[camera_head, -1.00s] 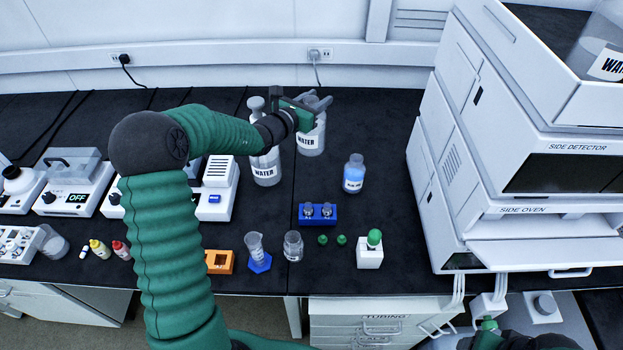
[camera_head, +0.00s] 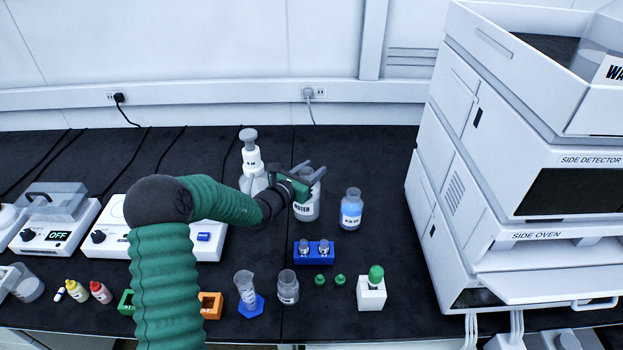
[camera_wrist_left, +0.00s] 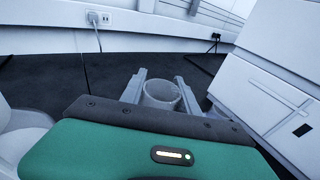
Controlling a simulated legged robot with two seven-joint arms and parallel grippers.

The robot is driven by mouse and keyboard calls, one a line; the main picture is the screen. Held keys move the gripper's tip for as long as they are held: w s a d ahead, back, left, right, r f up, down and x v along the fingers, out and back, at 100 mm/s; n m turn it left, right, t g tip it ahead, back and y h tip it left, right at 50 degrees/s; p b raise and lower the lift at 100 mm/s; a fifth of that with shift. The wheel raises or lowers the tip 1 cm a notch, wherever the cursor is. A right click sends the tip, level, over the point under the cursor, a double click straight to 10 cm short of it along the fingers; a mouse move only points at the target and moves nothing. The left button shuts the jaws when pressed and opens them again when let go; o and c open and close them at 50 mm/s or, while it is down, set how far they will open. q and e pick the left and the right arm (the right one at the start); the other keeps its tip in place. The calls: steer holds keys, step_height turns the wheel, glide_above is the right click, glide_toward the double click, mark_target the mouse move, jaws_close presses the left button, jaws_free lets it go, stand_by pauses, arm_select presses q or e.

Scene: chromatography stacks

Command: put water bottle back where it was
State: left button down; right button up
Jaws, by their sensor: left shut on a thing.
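My left gripper (camera_head: 303,182) is shut on a clear bottle labelled WATER (camera_head: 306,206). It holds the bottle near its neck, and the bottle looks upright. In the left wrist view the round bottle mouth (camera_wrist_left: 161,92) sits between the two fingers. The bottle is over the black bench, left of a bottle of blue liquid (camera_head: 351,209). I cannot tell whether its base touches the bench. My right gripper cannot be made out.
A grey-stoppered bottle (camera_head: 251,163) stands to the left, partly behind my arm. In front are a blue vial rack (camera_head: 314,254), a cylinder (camera_head: 245,287) and a small bottle (camera_head: 288,288). The instrument stack (camera_head: 470,170) borders the right. The bench behind the bottles is clear.

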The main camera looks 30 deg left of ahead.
arm_select(q)
steer(key=shift+d+f, duration=0.1)
steer(key=shift+f, duration=0.7)
steer(key=c, duration=0.9)
jaws_free()
steer(key=shift+f, duration=0.1)
steer(key=shift+s, duration=0.1)
